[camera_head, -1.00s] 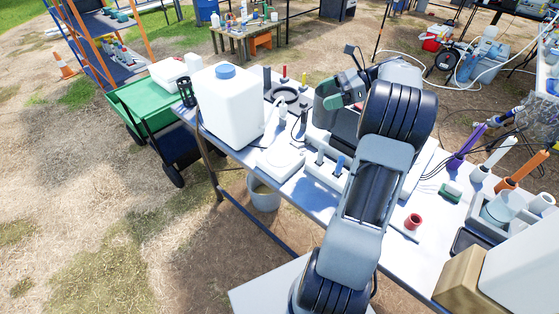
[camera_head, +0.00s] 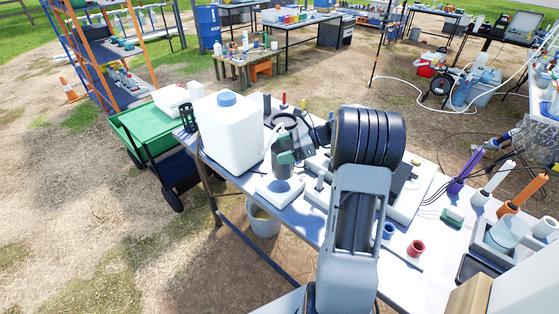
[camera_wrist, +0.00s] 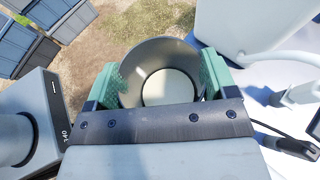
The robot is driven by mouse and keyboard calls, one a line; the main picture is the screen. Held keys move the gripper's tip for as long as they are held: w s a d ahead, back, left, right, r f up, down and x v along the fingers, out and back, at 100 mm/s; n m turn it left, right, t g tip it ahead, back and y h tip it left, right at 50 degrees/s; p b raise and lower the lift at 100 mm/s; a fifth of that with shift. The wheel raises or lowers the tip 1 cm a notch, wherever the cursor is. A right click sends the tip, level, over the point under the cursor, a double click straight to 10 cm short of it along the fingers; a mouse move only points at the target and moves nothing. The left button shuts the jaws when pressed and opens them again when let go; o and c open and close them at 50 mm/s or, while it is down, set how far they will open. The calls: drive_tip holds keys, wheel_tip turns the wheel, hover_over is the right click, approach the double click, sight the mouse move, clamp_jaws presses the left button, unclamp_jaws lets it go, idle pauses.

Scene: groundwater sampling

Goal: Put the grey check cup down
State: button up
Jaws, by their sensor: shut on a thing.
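The grey check cup (camera_wrist: 158,60) is between the green pads of my gripper (camera_wrist: 160,85) in the wrist view. I look down into its open mouth and see a pale round bottom. My gripper is shut on it, one pad on each side. In the head view, my gripper (camera_head: 284,157) is beside the white jug, over the white flat device (camera_head: 279,189) on the table. The cup is partly hidden there by the gripper. I cannot tell whether its base touches anything.
A white jug (camera_head: 229,132) with a blue cap stands close to the left. A device with a display (camera_wrist: 50,105) is at left in the wrist view. A red cup (camera_head: 416,248) and a blue cup (camera_head: 389,230) stand on the table (camera_head: 400,283). A bucket (camera_head: 263,219) is below.

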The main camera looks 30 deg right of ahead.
sight(281, 172)
drive_tip(key=f, duration=0.1)
drive_tip(key=a+f, duration=0.1)
drive_tip(key=f, duration=0.1)
drive_tip(key=shift+w+a+f+p, duration=0.2)
drive_tip(key=shift+p, duration=0.15)
drive_tip(key=shift+f, duration=0.6)
drive_tip(key=shift+d, duration=0.1)
